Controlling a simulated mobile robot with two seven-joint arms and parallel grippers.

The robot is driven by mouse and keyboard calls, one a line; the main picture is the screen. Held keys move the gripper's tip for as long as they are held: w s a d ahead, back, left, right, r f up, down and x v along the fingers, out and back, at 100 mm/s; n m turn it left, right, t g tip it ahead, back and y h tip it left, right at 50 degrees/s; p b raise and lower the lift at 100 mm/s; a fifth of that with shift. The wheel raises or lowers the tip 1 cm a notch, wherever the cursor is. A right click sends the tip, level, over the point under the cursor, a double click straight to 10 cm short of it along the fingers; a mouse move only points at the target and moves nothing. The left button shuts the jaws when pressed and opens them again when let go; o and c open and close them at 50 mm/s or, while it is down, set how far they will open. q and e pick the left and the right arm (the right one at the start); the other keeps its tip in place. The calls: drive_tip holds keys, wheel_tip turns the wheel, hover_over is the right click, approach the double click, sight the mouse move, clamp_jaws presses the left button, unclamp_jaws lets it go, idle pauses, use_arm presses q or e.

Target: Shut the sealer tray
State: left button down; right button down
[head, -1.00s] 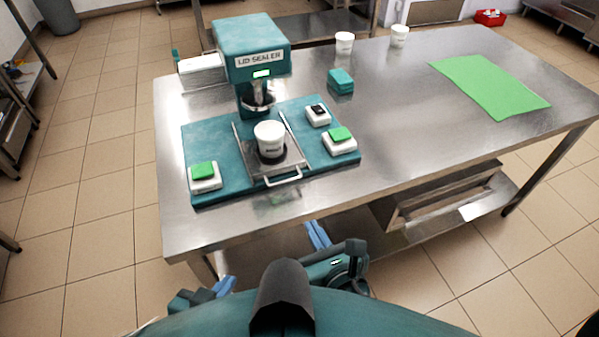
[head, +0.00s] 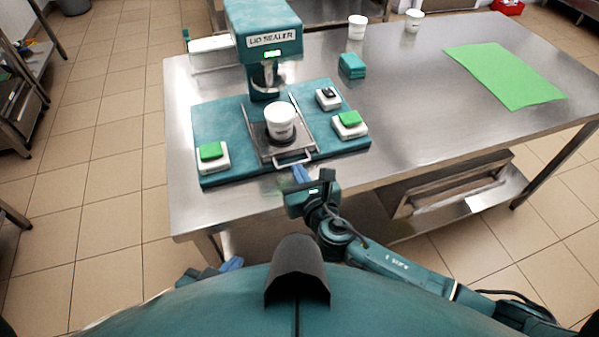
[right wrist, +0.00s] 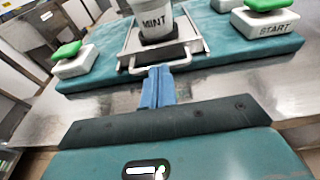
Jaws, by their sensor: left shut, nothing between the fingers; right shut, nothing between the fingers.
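The lid sealer (head: 266,38) stands on the steel table with its teal base. Its metal sealer tray (head: 263,148) is slid out toward me, with a white handle (head: 292,160) at its front. A white tub (head: 280,121) sits upright in the tray; in the right wrist view the tub (right wrist: 153,18) reads MINT. My right gripper (head: 300,174) is shut and empty, just in front of the handle. In the right wrist view its blue fingers (right wrist: 157,75) point at the handle (right wrist: 161,60); I cannot tell whether they touch. My left gripper (head: 232,264) is shut, low in front of the table.
Green-topped button boxes (head: 212,156) and (head: 349,124) flank the tray, and a black-switch box (head: 328,98) is behind the right one. Teal lids (head: 352,66), two white tubs (head: 357,27) and a green mat (head: 503,74) lie farther right. The table's middle is clear.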

sight(285, 138)
drive_tip(key=x, duration=0.2)
drive_tip(key=r+b+x, duration=0.1)
drive_tip(key=x, duration=0.5)
drive_tip(key=shift+w+r, duration=0.25)
drive_tip(key=shift+w, duration=0.15)
drive_tip(key=shift+w+a+r, duration=0.1)
drive_tip(key=shift+w, duration=0.1)
use_arm(q)
drive_tip(key=shift+s+d+f, duration=0.15)
drive_tip(key=shift+f, duration=0.15)
use_arm(e)
drive_tip(key=shift+r, duration=0.2)
